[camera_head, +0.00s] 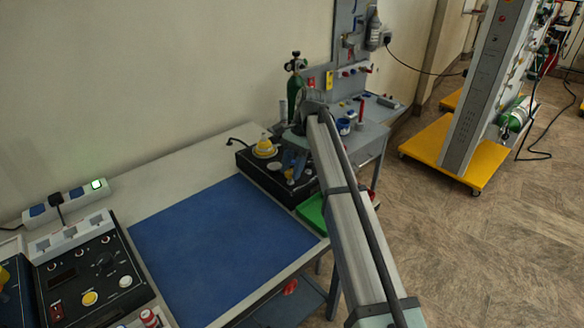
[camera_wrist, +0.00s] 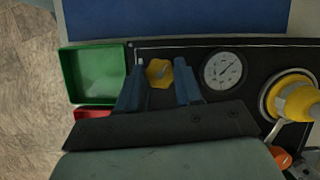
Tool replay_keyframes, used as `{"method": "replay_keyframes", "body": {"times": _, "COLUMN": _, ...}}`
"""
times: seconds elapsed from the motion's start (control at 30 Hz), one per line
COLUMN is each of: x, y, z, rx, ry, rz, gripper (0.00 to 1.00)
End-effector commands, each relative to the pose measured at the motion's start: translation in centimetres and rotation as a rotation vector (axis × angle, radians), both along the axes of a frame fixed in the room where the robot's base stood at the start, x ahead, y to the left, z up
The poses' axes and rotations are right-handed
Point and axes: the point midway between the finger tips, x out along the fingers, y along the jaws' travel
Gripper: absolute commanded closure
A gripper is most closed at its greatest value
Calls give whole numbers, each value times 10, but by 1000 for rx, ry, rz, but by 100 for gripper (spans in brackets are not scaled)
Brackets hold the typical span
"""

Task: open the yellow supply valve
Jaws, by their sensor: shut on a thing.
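The yellow supply valve (camera_wrist: 159,73) is a small lobed yellow knob on the black panel (camera_wrist: 250,52). In the wrist view it sits between the two blue fingers of my gripper (camera_wrist: 159,80), which is shut on it. In the head view my gripper (camera_head: 292,163) is down at the black panel (camera_head: 245,160) at the far end of the bench, and the fingers and arm hide much of the knob there. A round white-faced gauge (camera_wrist: 223,69) is just right of the gripper in the wrist view.
A larger yellow-topped fitting (camera_wrist: 298,101) stands right of the gauge, with an orange part (camera_wrist: 281,157) below it. A green bin (camera_wrist: 97,75) and a red bin (camera_wrist: 92,115) lie left of the panel. The blue mat (camera_head: 220,245) is clear. A green cylinder (camera_head: 294,88) stands behind.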

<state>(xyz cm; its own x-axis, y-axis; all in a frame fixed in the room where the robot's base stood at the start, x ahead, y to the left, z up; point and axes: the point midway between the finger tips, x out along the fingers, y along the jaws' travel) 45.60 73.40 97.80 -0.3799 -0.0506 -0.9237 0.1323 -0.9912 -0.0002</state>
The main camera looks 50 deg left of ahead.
Motion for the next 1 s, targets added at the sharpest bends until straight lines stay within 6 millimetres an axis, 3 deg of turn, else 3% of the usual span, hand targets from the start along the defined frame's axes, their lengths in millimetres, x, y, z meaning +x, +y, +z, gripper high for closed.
{"method": "replay_keyframes", "body": {"times": 0.4, "x": 0, "y": 0, "z": 0, "rx": 0, "ry": -1, "rz": 5, "gripper": 96}}
{"method": "replay_keyframes", "body": {"times": 0.43, "x": 0, "y": 0, "z": 0, "rx": 0, "ry": -2, "rz": 5, "gripper": 63}}
{"method": "replay_keyframes", "body": {"times": 0.6, "x": 0, "y": 0, "z": 0, "rx": 0, "ry": -1, "rz": 5, "gripper": 47}}
{"method": "replay_keyframes", "body": {"times": 0.7, "x": 0, "y": 0, "z": 0, "rx": 0, "ry": -1, "rz": 5, "gripper": 40}}
{"method": "replay_keyframes", "body": {"times": 1.0, "x": 0, "y": 0, "z": 0, "rx": 0, "ry": -1, "rz": 4, "gripper": 40}}
